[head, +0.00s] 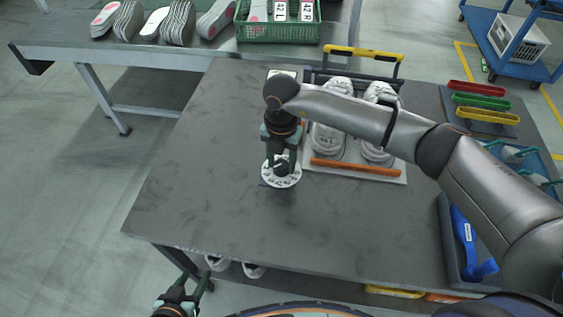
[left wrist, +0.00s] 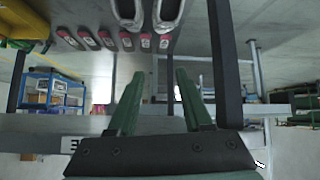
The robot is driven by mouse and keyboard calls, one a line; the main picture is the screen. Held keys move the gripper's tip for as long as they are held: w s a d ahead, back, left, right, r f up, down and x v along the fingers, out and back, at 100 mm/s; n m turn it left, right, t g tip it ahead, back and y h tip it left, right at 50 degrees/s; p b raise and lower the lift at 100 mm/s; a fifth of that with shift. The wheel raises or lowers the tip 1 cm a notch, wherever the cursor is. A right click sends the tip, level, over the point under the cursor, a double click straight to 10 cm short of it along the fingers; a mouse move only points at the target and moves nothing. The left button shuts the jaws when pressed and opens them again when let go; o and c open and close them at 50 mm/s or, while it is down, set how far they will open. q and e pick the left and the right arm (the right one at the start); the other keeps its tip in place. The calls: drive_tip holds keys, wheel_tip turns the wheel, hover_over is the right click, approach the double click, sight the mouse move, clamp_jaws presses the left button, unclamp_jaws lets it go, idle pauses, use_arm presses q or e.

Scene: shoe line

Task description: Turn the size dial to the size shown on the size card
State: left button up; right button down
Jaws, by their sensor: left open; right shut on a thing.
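The size dial (head: 291,181) is a round white disc with dark marks around its rim, lying on the dark table. My right gripper (head: 281,168) points down over its middle and is shut on the dial's knob, which it mostly hides. The marks are too small to read. A pale piece (head: 284,73) at the table's back edge, partly behind my right arm, may be the size card; I cannot read it. My left gripper (head: 180,302) is open and empty, low in front of the table; its spread fingers show in the left wrist view (left wrist: 158,85).
A pale board (head: 312,173) with grey shoes, an orange bar and a yellow-handled frame lies right of the dial. A blue tool (head: 467,240) lies in a tray at right. Coloured holders (head: 480,102) stand at the back right. The table's left half (head: 200,170) is clear.

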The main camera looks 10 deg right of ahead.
drive_tip(key=n+b, duration=0.1)
drive_tip(key=n, duration=0.2)
drive_tip(key=n+b, duration=0.1)
drive_tip(key=n, duration=0.1)
drive_tip(key=shift+n, duration=0.3)
drive_tip(key=n+b, duration=0.2)
drive_tip(key=n, duration=0.1)
drive_tip(key=shift+n, duration=0.3)
drive_tip(key=n+b, duration=0.1)
drive_tip(key=n, duration=0.2)
drive_tip(key=shift+f+n+b, duration=0.1)
drive_tip(key=shift+n+b, duration=0.2)
drive_tip(key=shift+b, duration=0.05)
drive_tip(key=shift+n+b, duration=0.5)
drive_tip(key=shift+n, duration=0.6)
use_arm(q)
drive_tip(key=shift+w+d+f+b, duration=0.1)
drive_tip(key=shift+d+f+b, duration=0.15)
drive_tip(key=shift+f, duration=1)
drive_tip(key=shift+w+d+f+b, duration=0.1)
drive_tip(key=shift+d+f, duration=0.25)
drive_tip(key=shift+f, duration=0.9)
use_arm(e)
drive_tip(key=shift+n, duration=0.8)
drive_tip(key=shift+c, duration=1.7)
unclamp_jaws()
